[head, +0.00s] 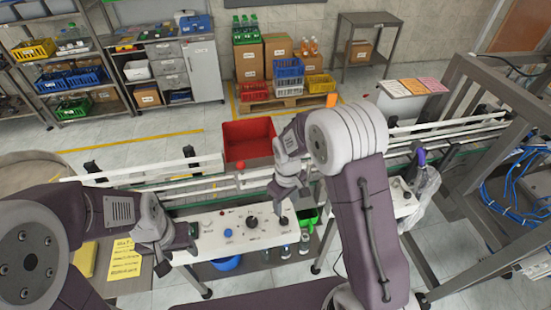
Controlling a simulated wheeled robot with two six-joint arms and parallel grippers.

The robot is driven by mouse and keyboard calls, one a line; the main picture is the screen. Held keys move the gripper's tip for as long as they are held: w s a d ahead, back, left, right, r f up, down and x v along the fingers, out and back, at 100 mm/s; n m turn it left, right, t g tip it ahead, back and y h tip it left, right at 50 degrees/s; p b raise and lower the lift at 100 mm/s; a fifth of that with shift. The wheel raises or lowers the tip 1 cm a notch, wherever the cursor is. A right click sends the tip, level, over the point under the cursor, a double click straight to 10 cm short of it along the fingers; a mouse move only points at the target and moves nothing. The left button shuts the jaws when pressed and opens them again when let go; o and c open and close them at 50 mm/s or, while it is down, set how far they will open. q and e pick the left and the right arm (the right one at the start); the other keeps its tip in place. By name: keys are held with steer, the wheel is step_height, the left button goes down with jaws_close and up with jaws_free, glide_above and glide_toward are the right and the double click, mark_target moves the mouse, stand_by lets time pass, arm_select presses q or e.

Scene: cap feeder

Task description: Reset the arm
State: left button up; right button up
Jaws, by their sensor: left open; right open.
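My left arm reaches in from the left, and its open gripper (183,250) hangs at the left end of the white control panel (262,237). My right arm is bent in the middle of the view, and its open gripper (284,207) points down over the right part of the panel, close to its black knob (252,222). I see nothing held in either gripper. The panel also carries a blue button (228,233). I cannot tell whether either gripper touches the panel.
A conveyor with white rails (150,170) runs behind the panel. A red bin (248,137) stands behind it. Yellow notes (125,260) lie at the left. A metal frame with blue cables (520,190) stands at the right. Small bottles (304,243) sit under the panel.

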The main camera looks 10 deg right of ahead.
steer(key=shift+f+b, duration=0.2)
steer(key=shift+b, duration=0.1)
steer(key=s+d+f+m+b, duration=0.1)
steer(key=s+d+m+b, duration=0.1)
steer(key=s, duration=0.4)
steer(key=s+d+f+m+t+b, duration=0.1)
steer(key=s+d+m+b, duration=0.2)
steer(key=s+m+b, duration=0.2)
steer(key=shift+s+d+f+b, duration=0.3)
steer(key=shift+s+b, duration=0.2)
steer(key=shift+s, duration=0.45)
steer(key=shift+s, duration=0.1)
